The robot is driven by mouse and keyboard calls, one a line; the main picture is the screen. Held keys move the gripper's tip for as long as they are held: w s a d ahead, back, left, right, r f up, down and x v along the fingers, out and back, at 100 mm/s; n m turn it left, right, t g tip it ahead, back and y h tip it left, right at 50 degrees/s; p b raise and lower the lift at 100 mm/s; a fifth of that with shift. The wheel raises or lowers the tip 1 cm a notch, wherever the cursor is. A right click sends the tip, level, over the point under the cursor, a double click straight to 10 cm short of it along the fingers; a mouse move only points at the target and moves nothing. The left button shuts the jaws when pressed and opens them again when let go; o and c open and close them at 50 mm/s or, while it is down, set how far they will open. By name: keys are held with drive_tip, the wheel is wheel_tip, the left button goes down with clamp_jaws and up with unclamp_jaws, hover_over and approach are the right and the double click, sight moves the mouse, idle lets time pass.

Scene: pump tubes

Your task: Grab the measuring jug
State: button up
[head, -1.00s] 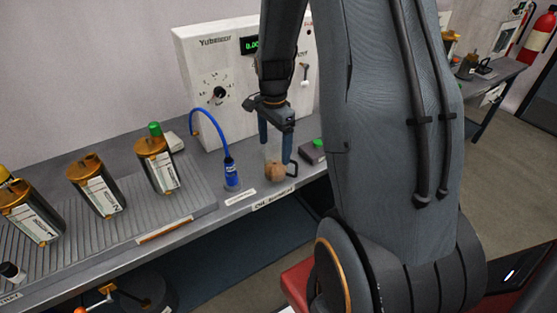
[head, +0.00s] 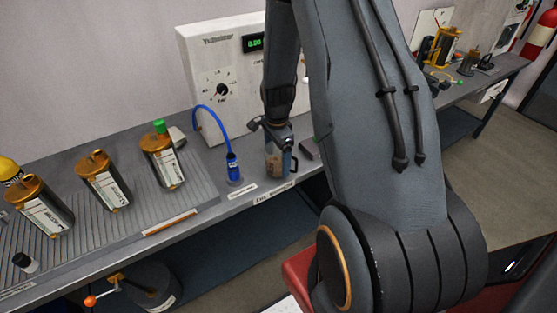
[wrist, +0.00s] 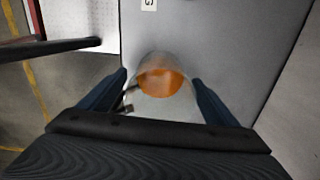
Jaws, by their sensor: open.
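The measuring jug (wrist: 160,84) is a clear vessel with orange-brown liquid in it, seen from above in the wrist view. Its dark handle (wrist: 127,92) is on its left side there. My gripper (wrist: 162,82) is open, with one blue finger on each side of the jug. I cannot tell whether the fingers touch it. In the head view the jug (head: 275,165) stands upright on the bench near its front edge, partly hidden by my gripper (head: 279,160), which is low over it.
A blue bottle (head: 233,168) with a blue hose stands to the left of the jug. A white pump panel (head: 215,60) rises behind. Several metal canisters (head: 163,165) stand further left on the bench (head: 205,214). A small dark box (head: 307,148) is at the right.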

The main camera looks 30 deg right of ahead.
drive_tip(key=shift+f, duration=0.15)
drive_tip(key=c, duration=1.1)
drive_tip(key=shift+c, duration=0.2)
drive_tip(key=shift+r, duration=0.2)
